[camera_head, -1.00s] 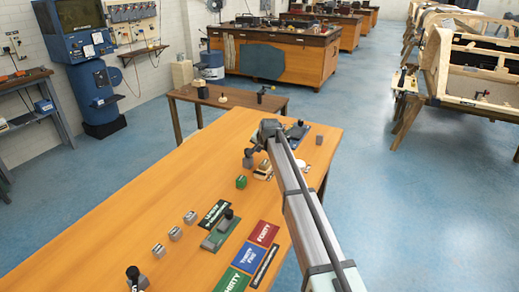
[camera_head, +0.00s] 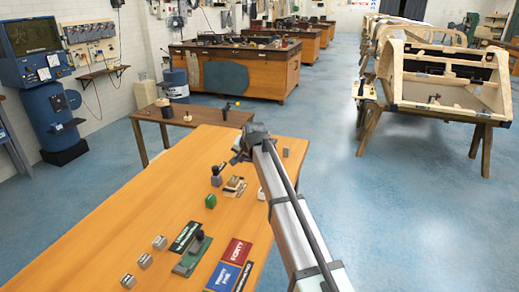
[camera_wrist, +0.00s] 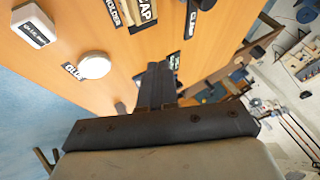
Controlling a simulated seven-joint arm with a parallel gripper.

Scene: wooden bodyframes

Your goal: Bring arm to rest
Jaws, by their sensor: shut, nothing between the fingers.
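My arm reaches over the wooden table (camera_head: 120,222) from the lower right in the head view. My gripper (camera_head: 238,157) is at its far end, above the table's far right part, small and partly hidden by the wrist. In the wrist view my gripper (camera_wrist: 160,82) shows two dark fingers close together, shut and empty. They point across the tilted table top (camera_wrist: 95,28), and I cannot tell their exact height above it.
Nearby on the table are a green block (camera_head: 210,201), a dark-topped grey block (camera_head: 216,176), small grey blocks (camera_head: 160,242) and labelled cards (camera_head: 237,251). The wrist view shows a white round GLUE item (camera_wrist: 95,66).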

